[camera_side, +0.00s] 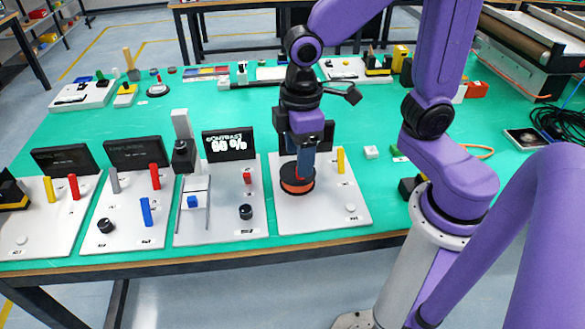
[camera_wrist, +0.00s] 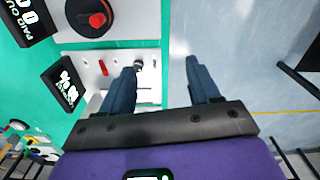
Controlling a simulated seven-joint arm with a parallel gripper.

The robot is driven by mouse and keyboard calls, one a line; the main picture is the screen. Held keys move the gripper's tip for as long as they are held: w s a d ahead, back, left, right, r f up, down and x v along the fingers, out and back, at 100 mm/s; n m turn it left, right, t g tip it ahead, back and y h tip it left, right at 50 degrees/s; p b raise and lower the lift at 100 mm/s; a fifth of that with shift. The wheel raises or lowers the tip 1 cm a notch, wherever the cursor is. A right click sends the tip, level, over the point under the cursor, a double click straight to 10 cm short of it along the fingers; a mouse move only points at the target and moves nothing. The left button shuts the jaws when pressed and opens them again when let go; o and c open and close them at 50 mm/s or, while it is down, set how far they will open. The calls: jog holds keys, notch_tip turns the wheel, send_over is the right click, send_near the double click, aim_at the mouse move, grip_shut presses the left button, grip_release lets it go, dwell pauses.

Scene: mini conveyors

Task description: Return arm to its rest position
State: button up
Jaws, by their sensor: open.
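My purple and black arm reaches over the green bench in the side view, and its wrist hangs upright over the rightmost white panel (camera_side: 325,212). My gripper (camera_side: 306,172) points down in front of the round black dial with an orange band (camera_side: 297,187), partly covering it. In the wrist view my gripper (camera_wrist: 165,72) has its two blue fingers wide apart, with nothing between them. A black dial with a red top (camera_wrist: 96,19) lies beyond the fingers at the upper left there. Contact between the fingers and any thing cannot be told.
Other white panels with coloured levers and knobs (camera_side: 130,210) line the front edge to the left. A screen reading a percentage (camera_side: 228,145) stands beside my gripper. Small devices (camera_side: 85,95) line the back. Green bench top (camera_side: 225,110) is clear in the middle.

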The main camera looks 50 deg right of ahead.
jog(key=s+d+r+n, duration=0.1)
jog(key=s+d, duration=0.5)
jog(key=s, duration=0.6)
jog(key=shift+n, duration=0.3)
